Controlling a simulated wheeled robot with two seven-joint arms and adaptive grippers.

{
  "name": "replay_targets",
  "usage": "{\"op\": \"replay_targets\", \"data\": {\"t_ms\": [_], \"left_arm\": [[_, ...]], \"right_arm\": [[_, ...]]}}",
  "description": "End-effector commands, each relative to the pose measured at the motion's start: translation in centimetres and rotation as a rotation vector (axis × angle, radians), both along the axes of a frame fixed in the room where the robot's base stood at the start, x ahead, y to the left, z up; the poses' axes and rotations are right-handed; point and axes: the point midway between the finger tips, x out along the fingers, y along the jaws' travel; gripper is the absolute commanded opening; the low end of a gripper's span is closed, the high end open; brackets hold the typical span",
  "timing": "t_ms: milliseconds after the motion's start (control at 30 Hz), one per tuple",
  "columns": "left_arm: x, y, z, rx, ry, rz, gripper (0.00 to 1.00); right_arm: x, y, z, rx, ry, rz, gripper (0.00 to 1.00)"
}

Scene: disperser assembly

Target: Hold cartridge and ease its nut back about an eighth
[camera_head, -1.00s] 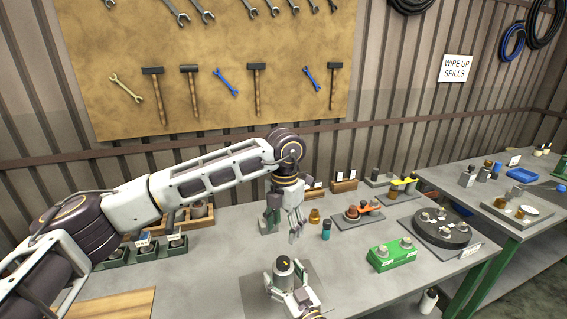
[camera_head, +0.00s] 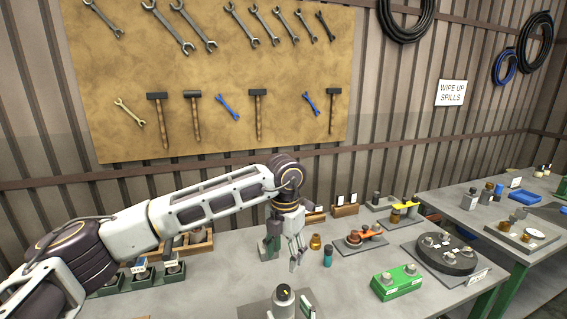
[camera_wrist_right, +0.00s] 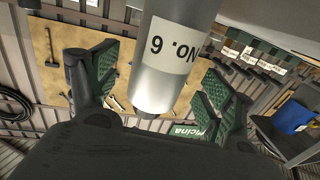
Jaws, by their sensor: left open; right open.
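A grey cylinder (camera_head: 283,297) with a dark top and a yellow mark stands at the bottom of the head view, cut off by the edge. The right wrist view shows a silver cylinder (camera_wrist_right: 170,60) labelled "NO. 6", narrowing at its lower end. It lies between the spread green-padded fingers of my right gripper (camera_wrist_right: 150,85), with gaps on both sides. I cannot tell for certain that both views show the same part. No nut can be made out. My left gripper (camera_head: 297,258) is open and empty, pointing down above the bench, behind the grey cylinder.
A green block (camera_head: 270,240) stands just left of my left gripper. A brass part (camera_head: 315,242) and a teal bottle (camera_head: 328,257) stand close on its right. Further right are a green box (camera_head: 397,283) and a black round fixture (camera_head: 445,255). Bare bench shows at centre left.

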Motion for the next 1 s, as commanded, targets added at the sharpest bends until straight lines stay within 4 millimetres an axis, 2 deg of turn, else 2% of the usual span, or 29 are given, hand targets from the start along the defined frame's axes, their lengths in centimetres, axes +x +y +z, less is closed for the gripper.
{"op": "replay_targets", "data": {"t_ms": [1000], "left_arm": [[0.0,0.0,0.0,0.000,0.000,0.000,0.57]], "right_arm": [[-5.4,-2.8,0.0,0.000,0.001,-0.002,0.82]]}}
